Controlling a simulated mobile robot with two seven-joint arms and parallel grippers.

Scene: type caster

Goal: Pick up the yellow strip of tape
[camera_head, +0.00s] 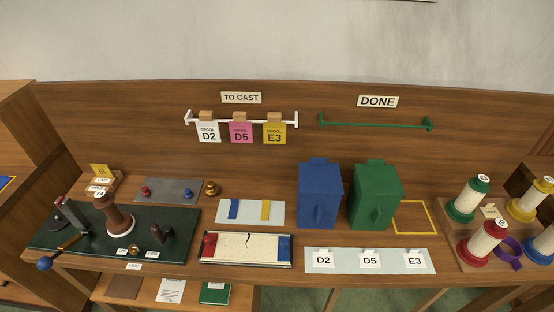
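The yellow strip of tape (266,210) lies on a pale blue-grey mat (250,218) near the middle of the bench. It is short and narrow, and its long side runs front to back. A blue strip (234,208) lies to its left on the same mat, apart from it. Neither of my grippers shows in the head view, and nothing touches the yellow strip.
A blue box (319,195) and a green box (374,196) stand right of the mat. A white tray (246,249) with red and blue ends lies in front. Several spools (480,243) stand far right. A dark green board (75,240) with a machine is left.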

